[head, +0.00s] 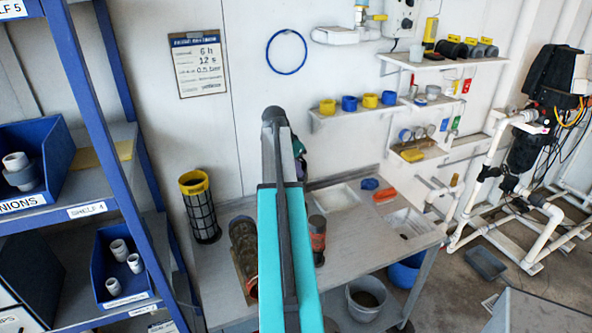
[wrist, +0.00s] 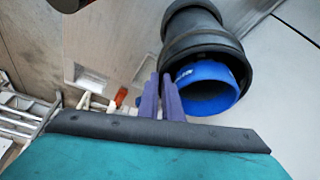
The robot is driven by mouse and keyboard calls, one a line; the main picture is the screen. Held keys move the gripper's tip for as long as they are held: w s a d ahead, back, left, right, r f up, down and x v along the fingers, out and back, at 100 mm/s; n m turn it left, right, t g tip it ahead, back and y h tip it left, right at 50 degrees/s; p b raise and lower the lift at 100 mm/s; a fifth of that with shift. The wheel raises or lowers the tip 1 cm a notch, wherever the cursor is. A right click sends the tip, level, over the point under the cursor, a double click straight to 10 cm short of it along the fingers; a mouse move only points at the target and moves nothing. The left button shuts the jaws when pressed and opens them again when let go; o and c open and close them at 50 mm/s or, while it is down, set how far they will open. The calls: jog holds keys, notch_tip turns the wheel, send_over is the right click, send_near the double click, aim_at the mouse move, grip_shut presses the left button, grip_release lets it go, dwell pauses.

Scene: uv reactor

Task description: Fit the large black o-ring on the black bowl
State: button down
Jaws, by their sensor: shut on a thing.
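My gripper (wrist: 172,82) has thin purple fingers that are together at the left edge of a black round part (wrist: 205,40) in the wrist view. This part has a wide collar and a blue inside (wrist: 205,95), with its open end facing the camera. I take it as the thing held; it may be the black bowl, but I cannot be sure. In the head view my gripper (head: 299,147) is mostly hidden behind my teal arm, above the bench. I cannot make out the large black o-ring as a separate thing in either view.
The bench (head: 345,250) carries a yellow-topped mesh basket (head: 203,212), dark cylinders (head: 243,245), a dark red-banded jar (head: 317,240) and an orange item (head: 385,194). A blue ring (head: 286,52) hangs on the wall. Shelves with caps stand right; a blue rack (head: 85,95) stands left.

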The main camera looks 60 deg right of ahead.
jog(key=shift+f, duration=0.1)
jog(key=c, duration=1.9)
grip_release()
jog(key=shift+o, duration=0.2)
jog(key=b+v, duration=0.4)
jog(key=v, duration=1)
